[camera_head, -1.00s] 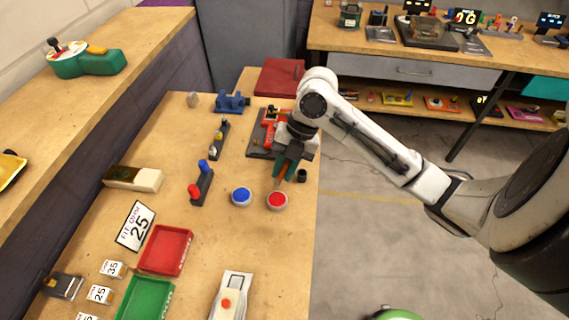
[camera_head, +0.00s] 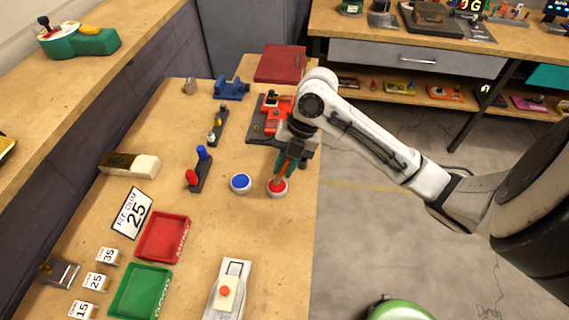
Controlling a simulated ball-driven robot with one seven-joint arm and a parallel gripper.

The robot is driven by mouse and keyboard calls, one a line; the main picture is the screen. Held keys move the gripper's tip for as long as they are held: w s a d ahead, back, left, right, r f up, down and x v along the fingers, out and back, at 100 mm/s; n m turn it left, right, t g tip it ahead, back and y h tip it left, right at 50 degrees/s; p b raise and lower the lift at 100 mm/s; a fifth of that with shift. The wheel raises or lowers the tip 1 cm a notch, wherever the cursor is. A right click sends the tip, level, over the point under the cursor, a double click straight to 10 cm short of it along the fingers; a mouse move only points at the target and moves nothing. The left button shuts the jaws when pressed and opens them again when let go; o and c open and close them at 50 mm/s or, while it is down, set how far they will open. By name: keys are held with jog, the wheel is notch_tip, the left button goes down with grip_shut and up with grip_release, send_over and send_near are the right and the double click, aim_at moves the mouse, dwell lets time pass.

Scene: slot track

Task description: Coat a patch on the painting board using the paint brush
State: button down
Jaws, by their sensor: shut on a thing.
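My gripper (camera_head: 287,164) has dark green fingers. It is shut on the paint brush (camera_head: 284,172), of which a thin brown part shows between the fingers. The brush points down at a round pot with red paint (camera_head: 277,189), near the table's right edge. Its lower end appears at the red surface; I cannot tell whether it touches. A matching pot with blue paint (camera_head: 241,183) stands just left of it. I cannot tell for sure which thing is the painting board.
On the table (camera_head: 190,205) are a red tray (camera_head: 163,238), a green tray (camera_head: 140,293), a white slotted device (camera_head: 228,288), a stand with blue and red pegs (camera_head: 200,170) and a brown-and-white block (camera_head: 130,165).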

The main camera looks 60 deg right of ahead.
jog(key=shift+f+b, duration=0.7)
jog(key=shift+b, duration=0.35)
dwell(2.5)
jog(key=shift+r+p, duration=2.05)
jog(key=shift+r, duration=1.6)
jog(key=shift+f, duration=0.1)
